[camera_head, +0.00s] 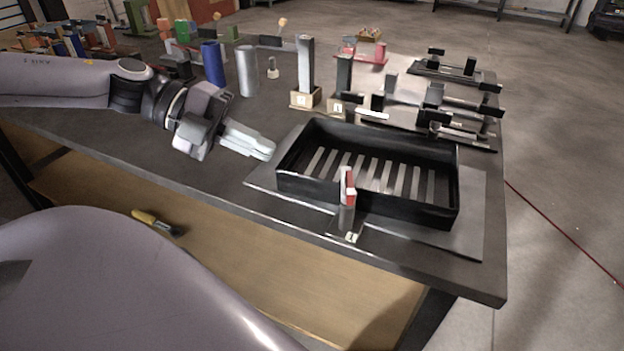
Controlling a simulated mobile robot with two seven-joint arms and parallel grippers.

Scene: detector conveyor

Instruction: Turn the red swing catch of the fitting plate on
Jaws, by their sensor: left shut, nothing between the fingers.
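The red swing catch (349,188) stands upright at the near wall of a black tray-like frame, on a grey post (346,217) with a small white label below it. The black frame (448,210) has pale slats across its floor and sits on the flat grey fitting plate (470,237). My left gripper (268,150) reaches in from the left above the table, shut and empty. My right gripper is not in view.
Black fixtures (440,115) stand at the back right. The table's near strip is clear; a yellow-handled brush (158,222) lies on the shelf below.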

